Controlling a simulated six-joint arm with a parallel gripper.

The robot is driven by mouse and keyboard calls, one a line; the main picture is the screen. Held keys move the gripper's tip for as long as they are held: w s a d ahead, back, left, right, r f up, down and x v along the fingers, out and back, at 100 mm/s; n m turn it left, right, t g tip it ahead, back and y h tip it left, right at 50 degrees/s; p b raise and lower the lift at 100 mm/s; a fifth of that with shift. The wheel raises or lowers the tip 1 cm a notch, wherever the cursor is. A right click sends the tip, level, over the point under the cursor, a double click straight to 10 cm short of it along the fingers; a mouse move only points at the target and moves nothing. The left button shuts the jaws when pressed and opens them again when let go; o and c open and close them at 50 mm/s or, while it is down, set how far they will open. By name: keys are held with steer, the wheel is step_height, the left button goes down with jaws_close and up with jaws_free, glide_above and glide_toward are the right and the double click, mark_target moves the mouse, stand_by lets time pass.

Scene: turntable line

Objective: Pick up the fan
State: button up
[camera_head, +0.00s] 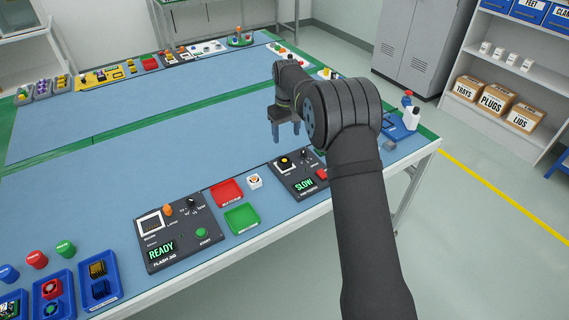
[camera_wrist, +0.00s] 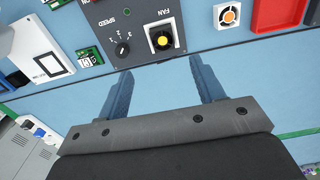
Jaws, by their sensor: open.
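A small square black fan with a yellow hub (camera_wrist: 163,40) sits on the dark panel beside the label FAN. It also shows in the head view (camera_head: 285,163). A white square piece with an orange fan-like face (camera_wrist: 228,15) lies on the blue mat beside the panel, also in the head view (camera_head: 254,181). My gripper (camera_wrist: 168,84) is open and empty. Its fingers point toward the panel in the wrist view, with the black fan ahead of the gap. In the head view my gripper (camera_head: 286,136) hangs over the mat, beyond the panel.
The SLOW panel (camera_head: 305,186) bears a knob and a red button. Red (camera_head: 226,192) and green (camera_head: 242,218) trays and the READY panel (camera_head: 180,240) stand to its left. A white spray bottle (camera_head: 411,118) stands at right. The middle mat is clear.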

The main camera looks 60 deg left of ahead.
glide_above(285, 160)
steer(key=f, duration=0.6)
steer(key=shift+d+f, duration=0.3)
steer(key=shift+f, duration=0.05)
steer(key=shift+s+a+f, duration=0.1)
steer(key=shift+a+f, duration=0.05)
steer(key=shift+f, duration=1.2)
steer(key=shift+a+f, duration=0.15)
steer(key=shift+f, duration=1.2)
steer(key=c, duration=1.1)
steer(key=shift+c, duration=0.2)
steer(key=shift+r, duration=0.1)
